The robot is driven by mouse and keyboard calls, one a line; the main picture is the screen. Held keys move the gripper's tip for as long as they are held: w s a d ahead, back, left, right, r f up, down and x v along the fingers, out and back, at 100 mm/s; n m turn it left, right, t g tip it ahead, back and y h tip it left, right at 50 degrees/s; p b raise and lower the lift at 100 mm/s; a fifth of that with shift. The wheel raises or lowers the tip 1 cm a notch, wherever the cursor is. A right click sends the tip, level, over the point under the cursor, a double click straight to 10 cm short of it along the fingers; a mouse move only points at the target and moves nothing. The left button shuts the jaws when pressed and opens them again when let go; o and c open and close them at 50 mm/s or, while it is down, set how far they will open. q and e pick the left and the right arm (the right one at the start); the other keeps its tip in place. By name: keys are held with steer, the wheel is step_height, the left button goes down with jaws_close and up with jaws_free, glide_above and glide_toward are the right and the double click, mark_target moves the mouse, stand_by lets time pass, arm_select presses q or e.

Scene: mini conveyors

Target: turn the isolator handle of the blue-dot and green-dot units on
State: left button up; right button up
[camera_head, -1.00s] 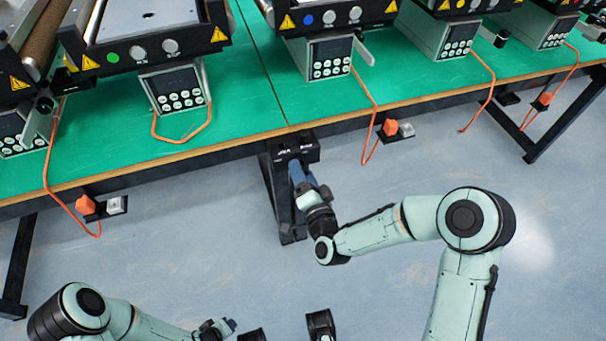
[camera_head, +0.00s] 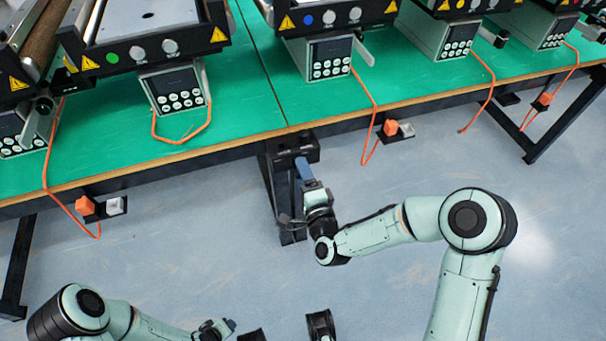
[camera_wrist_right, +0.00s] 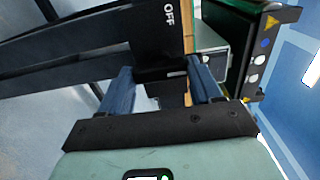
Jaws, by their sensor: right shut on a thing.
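The blue-dot unit (camera_head: 335,22) stands at the table's upper middle, and the green-dot unit (camera_head: 143,48) to its left. A black isolator box (camera_head: 312,150) is fixed under the table's front edge, near a leg. My right gripper (camera_head: 302,165) is at this box. In the right wrist view, its blue fingers (camera_wrist_right: 163,85) are shut on a black handle (camera_wrist_right: 162,73), beside a face marked OFF. The handle is mostly hidden in the head view. My left gripper (camera_head: 222,327) is low in the picture, away from the table; its jaw opening is unclear.
The green table (camera_head: 235,95) carries several conveyor units and controllers (camera_head: 176,88). Orange cables with plugs (camera_head: 390,127) hang off its front edge, some by grey sockets. Table legs (camera_head: 18,265) stand at the edge. The floor (camera_head: 180,240) in front is clear.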

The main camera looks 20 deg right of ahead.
stand_by(0.3)
steer(key=o, duration=1.1)
steer(key=shift+c, duration=0.2)
arm_select(q)
steer(key=s+d+r+g+h+p, duration=0.2)
steer(key=s+d+r+g+p, duration=0.2)
steer(key=s+r+p, duration=0.5)
steer(key=shift+s+d+r+m+p, duration=0.4)
steer(key=shift+s+d+r, duration=0.3)
steer(key=shift+s, duration=0.7)
arm_select(e)
steer(key=s, duration=1.3)
steer(key=shift+s+d, duration=0.2)
steer(key=shift+s, duration=0.05)
